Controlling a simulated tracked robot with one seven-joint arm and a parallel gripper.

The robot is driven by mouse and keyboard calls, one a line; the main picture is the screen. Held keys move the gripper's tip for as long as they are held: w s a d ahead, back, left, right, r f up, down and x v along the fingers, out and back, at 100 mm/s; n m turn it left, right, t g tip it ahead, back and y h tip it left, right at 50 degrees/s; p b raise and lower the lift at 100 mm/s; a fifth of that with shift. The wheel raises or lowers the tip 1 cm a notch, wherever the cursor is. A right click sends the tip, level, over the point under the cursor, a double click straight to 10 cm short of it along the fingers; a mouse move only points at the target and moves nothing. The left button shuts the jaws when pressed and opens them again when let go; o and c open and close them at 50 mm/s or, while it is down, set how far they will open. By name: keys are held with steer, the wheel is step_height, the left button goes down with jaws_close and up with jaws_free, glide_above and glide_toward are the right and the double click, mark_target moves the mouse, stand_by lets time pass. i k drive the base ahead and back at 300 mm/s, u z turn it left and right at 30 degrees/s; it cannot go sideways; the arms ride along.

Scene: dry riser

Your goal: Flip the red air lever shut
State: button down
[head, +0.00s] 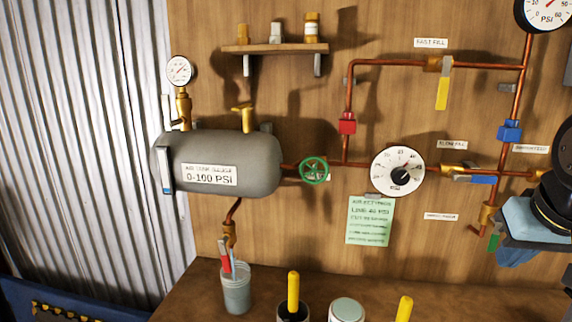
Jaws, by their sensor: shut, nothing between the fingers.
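A red lever (226,260) hangs downward from a brass valve (229,232) on the short copper pipe under the grey tank (243,155). Its lower end shows just above or in front of a grey cup (236,290), beside a pale strip; I cannot tell whether they touch. A part of my own arm shows dark and light blue at the right edge, far from the red lever. My gripper's fingers are not seen.
Copper pipes run across the wooden panel with a green handwheel (314,171), a white dial (397,172), a yellow lever (442,93) and a blue lever (483,180). Yellow-handled items (293,291) stand on the bench (185,301). A shelf (275,48) is above.

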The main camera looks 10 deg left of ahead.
mark_target(224, 256)
steer(key=z, duration=1.5)
steer(key=i, duration=0.1)
steer(key=u, duration=2.95)
steer(key=k, duration=0.85)
steer(key=u, duration=0.25)
steer(key=i, duration=0.85)
steer(key=z, duration=0.15)
